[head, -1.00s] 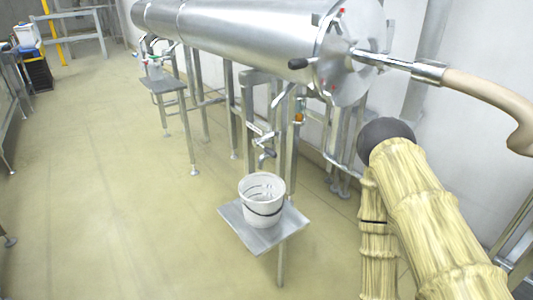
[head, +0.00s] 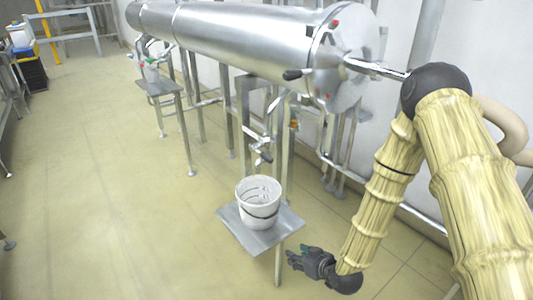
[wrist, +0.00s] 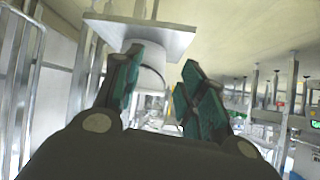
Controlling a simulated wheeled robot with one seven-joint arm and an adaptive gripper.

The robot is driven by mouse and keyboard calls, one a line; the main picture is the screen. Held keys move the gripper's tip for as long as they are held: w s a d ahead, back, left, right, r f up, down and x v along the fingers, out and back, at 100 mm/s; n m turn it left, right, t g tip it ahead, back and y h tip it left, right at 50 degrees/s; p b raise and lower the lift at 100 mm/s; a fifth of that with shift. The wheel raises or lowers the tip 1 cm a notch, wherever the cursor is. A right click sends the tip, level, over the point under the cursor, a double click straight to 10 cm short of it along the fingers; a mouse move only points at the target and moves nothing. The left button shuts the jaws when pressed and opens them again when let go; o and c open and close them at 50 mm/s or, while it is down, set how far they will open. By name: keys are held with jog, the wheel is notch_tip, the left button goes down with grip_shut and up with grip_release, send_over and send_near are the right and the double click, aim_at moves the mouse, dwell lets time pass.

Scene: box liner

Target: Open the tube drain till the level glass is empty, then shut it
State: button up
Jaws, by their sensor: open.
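A large steel tube (head: 245,35) runs along the wall. A small metal drain tap (head: 262,148) hangs below its near end, above a white bucket (head: 258,212). I cannot tell from this distance whether the tap is open, and I cannot make out the level glass or its level. My gripper (head: 293,256) is open and empty, low beside the bucket's stand, apart from the tap. In the wrist view my gripper (wrist: 160,60) shows its two green-padded fingers spread. The bucket (wrist: 152,77) appears beyond them, partly hidden.
The bucket stands on a square metal plate (head: 232,227) on a post, close to my gripper. A second small stand (head: 160,87) with a container is farther back. Steel legs stand under the tube. The floor (head: 95,190) at left is clear.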

jog(key=w+a+r+n+t+y+p, duration=0.1)
jog(key=w+a+r+n+t+y, duration=0.15)
jog(key=w+r, duration=0.8)
jog(key=n+t+y, duration=0.2)
jog(key=t+y, duration=0.1)
send_near(261, 153)
jog(key=shift+g, duration=0.25)
jog(key=x, duration=0.3)
jog(key=p+x, duration=0.1)
jog(key=x, duration=0.3)
jog(key=shift+w+f, duration=0.2)
jog(key=shift+w, duration=0.25)
jog(key=shift+d, duration=0.1)
jog(key=shift+c, duration=0.2)
grip_shut()
